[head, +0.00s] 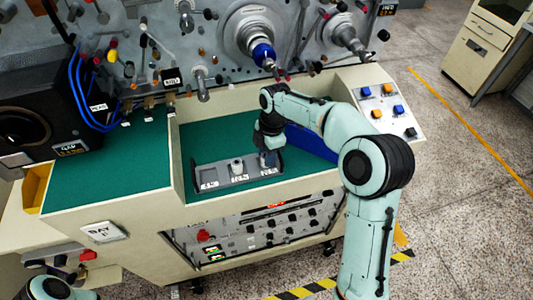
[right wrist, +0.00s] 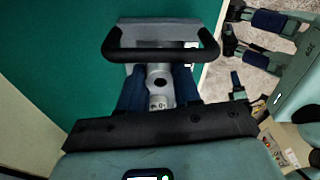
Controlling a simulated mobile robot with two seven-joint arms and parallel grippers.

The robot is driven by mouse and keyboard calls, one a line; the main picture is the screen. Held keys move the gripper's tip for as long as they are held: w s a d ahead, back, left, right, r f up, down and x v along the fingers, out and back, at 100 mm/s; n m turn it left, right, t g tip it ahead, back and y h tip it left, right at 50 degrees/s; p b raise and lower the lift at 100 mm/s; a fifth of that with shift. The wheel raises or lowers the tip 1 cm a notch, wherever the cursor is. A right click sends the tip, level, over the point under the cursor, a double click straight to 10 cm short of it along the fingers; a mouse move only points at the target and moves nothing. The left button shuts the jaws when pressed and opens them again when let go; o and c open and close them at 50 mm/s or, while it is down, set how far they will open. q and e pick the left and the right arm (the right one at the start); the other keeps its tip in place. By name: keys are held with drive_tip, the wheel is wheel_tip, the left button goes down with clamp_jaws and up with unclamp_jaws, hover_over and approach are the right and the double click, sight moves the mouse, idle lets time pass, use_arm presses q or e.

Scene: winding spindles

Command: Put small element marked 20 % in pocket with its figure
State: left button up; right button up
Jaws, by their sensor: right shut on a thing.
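A grey tray (head: 222,181) with several labelled pockets and dark end handles stands on the green worktop in the head view. A pale small element (head: 237,167) stands in its middle pocket. My right gripper (head: 268,158) is low at the tray's right end. In the right wrist view its blue fingers are shut on a grey small element (right wrist: 159,78), close to the tray's black handle (right wrist: 160,54). The held element's mark is too small to read for sure. My left gripper (right wrist: 248,36) shows at the upper right of that view, its fingers apart and empty.
A blue bin (head: 312,145) lies behind my right arm on the worktop. The machine panel (head: 190,45) with levers and spindles rises at the back. A sloped button box (head: 383,103) stands at right. The green surface (head: 215,135) left of and behind the tray is clear.

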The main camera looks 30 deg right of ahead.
drive_tip(key=shift+f, duration=0.1)
drive_tip(key=o, duration=0.6)
drive_tip(key=shift+f, duration=0.1)
drive_tip(key=o, duration=0.4)
drive_tip(key=shift+o, duration=0.2)
use_arm(q)
drive_tip(key=w+r+p, duration=0.2)
drive_tip(key=shift+w+r, duration=0.25)
drive_tip(key=shift+r, duration=0.15)
use_arm(e)
wheel_tip(320, 180, up, 12)
drive_tip(key=d, duration=0.1)
drive_tip(key=shift+d+r, duration=0.2)
use_arm(q)
drive_tip(key=shift+s, duration=0.1)
use_arm(e)
drive_tip(key=shift+f, duration=0.1)
